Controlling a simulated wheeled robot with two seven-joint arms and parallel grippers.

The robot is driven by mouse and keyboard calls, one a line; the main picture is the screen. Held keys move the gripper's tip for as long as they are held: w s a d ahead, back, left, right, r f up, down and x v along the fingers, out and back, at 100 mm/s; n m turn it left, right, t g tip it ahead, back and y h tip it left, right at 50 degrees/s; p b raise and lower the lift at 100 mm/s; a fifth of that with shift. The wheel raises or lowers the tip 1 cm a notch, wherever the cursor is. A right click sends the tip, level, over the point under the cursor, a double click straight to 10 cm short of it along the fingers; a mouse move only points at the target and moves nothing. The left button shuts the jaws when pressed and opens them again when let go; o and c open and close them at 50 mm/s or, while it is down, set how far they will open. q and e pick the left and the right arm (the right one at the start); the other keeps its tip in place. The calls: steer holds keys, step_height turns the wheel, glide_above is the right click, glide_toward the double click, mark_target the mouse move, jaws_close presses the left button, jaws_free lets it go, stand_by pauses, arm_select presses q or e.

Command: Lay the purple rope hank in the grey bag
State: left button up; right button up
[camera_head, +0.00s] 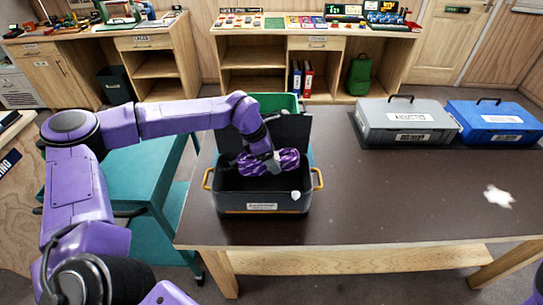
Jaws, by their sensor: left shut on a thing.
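The purple rope hank (285,160) is a patterned purple bundle in the head view. My left gripper (272,163) is shut on it and holds it over the open dark grey bag (262,206). The bag has orange side handles, a white label on its front and a dark raised lid at the back. The hank is over the back part of the opening; I cannot tell whether it touches the inside. A small white thing shows at the bag's right front rim. My right gripper is not in view.
A grey case (407,128) and a blue case (498,128) stand closed at the table's back right. A green crate (275,102) stands behind the bag. A white patch (498,196) lies at the right. The table (400,205) is otherwise clear. A teal cart (150,180) stands left.

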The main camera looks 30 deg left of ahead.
arm_select(q)
step_height(320, 180, down, 14)
steer(key=b, duration=0.9)
steer(key=shift+s+r, duration=0.15)
steer(key=shift+r, duration=0.05)
steer(key=o, duration=1.3)
steer(key=shift+o, duration=0.2)
steer(key=b+v, duration=0.1)
steer(key=v, duration=0.9)
steer(key=shift+s+r, duration=0.1)
steer(key=shift+r, duration=0.2)
